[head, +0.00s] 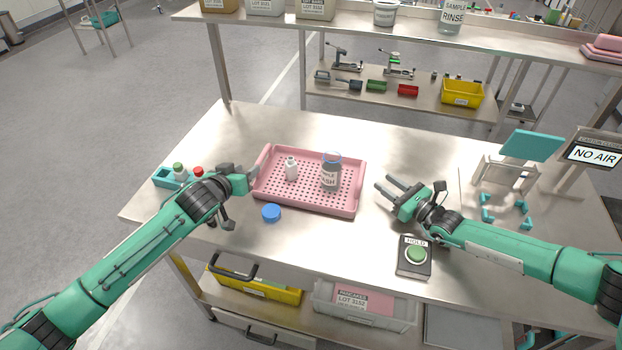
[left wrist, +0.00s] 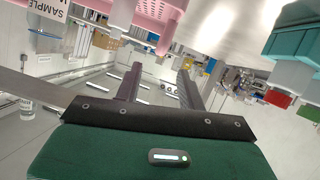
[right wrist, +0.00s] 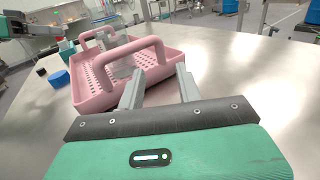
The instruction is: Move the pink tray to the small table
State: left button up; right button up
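The pink tray (head: 308,207) lies flat on the steel workbench, with a raised handle at each end. It holds a small white bottle (head: 291,169) and a larger clear labelled bottle (head: 330,174). My left gripper (head: 251,177) is at the tray's left handle; its fingers look apart, with nothing between them in the left wrist view (left wrist: 158,82). The tray shows pink at the top there. My right gripper (head: 384,189) is open and empty, just right of the tray. In the right wrist view the near handle (right wrist: 150,50) stands beyond the fingertips. I cannot identify the small table with certainty.
A blue cap (head: 271,213) lies in front of the tray. A teal rack with small bottles (head: 168,178) stands left. A green HOLD button (head: 415,254) and a teal-topped stand (head: 531,146) are on the right. The bench behind the tray is clear.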

aim_at(262, 158)
pick_arm(q)
jog(key=x, duration=1.1)
jog(key=shift+a, duration=0.1)
pick_arm(e)
jog(key=x, duration=0.9)
jog(key=shift+w+a+f, duration=0.1)
jog(key=shift+w+a, duration=0.1)
pick_arm(q)
grip_shut()
pick_arm(e)
grip_shut()
